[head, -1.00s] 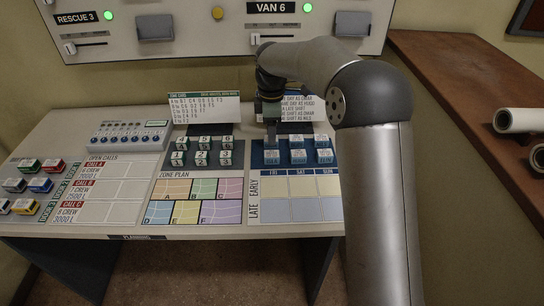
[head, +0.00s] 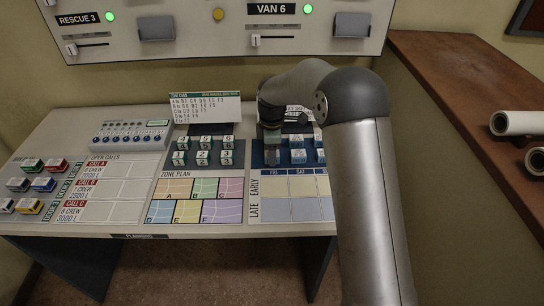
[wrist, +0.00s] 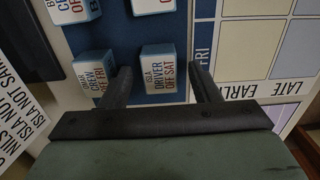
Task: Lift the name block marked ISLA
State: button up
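The ISLA block (wrist: 159,70), a white and blue cube reading "ISLA DRIVER OFF SAT", sits on the dark blue pad (wrist: 118,25) in the wrist view. My gripper (wrist: 160,72) is open, with one finger on each side of this block in the picture. I see no clear contact, and I cannot tell how far down the fingers reach. In the head view my gripper (head: 271,155) is over the left part of the blue pad and hides the blocks there.
Another name block (wrist: 96,70) stands close by the left finger, with more blocks (wrist: 152,5) beyond. In the head view, name blocks (head: 298,156) stand right of my gripper. Numbered blocks (head: 202,157) stand to the left. The Late/Early grid (head: 290,208) in front is empty.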

jog(key=c, duration=0.9)
jog(key=shift+r, duration=0.1)
